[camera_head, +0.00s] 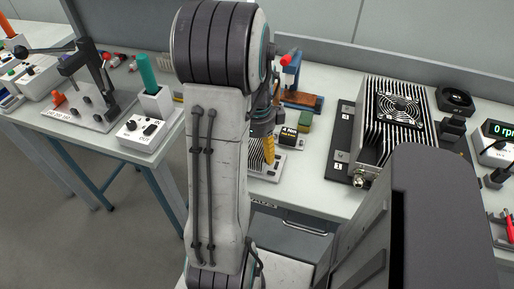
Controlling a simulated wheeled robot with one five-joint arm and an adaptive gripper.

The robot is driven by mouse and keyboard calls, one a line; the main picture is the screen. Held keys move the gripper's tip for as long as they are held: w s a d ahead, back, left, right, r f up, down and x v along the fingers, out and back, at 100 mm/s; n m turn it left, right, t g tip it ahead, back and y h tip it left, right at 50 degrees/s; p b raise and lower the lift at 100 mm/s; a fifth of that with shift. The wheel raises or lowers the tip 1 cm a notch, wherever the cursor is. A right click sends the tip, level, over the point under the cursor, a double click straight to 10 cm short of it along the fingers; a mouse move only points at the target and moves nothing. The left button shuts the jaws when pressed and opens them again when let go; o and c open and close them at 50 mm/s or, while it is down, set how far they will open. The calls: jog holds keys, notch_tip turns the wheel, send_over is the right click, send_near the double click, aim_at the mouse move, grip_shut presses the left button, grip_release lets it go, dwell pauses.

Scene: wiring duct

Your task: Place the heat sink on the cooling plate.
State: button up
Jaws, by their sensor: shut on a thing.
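My gripper (265,135) is in the middle of the head view, partly hidden behind my own arm. It points down at the bench, and a yellow part shows at its lower end. A small grey finned piece (256,156), which looks like the heat sink, shows at the jaws, and they are shut on it. Its left side is hidden by my arm. Just below it is a light grey plate (267,176) on the bench, possibly the cooling plate. I cannot tell whether the finned piece touches it.
A large finned unit with a fan (398,108) stands further right. A lever fixture (88,85) is at left. Bench (312,185) is clear in front.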

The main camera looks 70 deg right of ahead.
jog(key=shift+f, duration=0.2)
jog(key=o, duration=1.3)
jog(key=shift+c, duration=0.2)
jog(key=shift+r, duration=0.15)
notch_tip(320, 180, up, 12)
jog(key=p, duration=0.1)
jog(key=shift+p, duration=0.35)
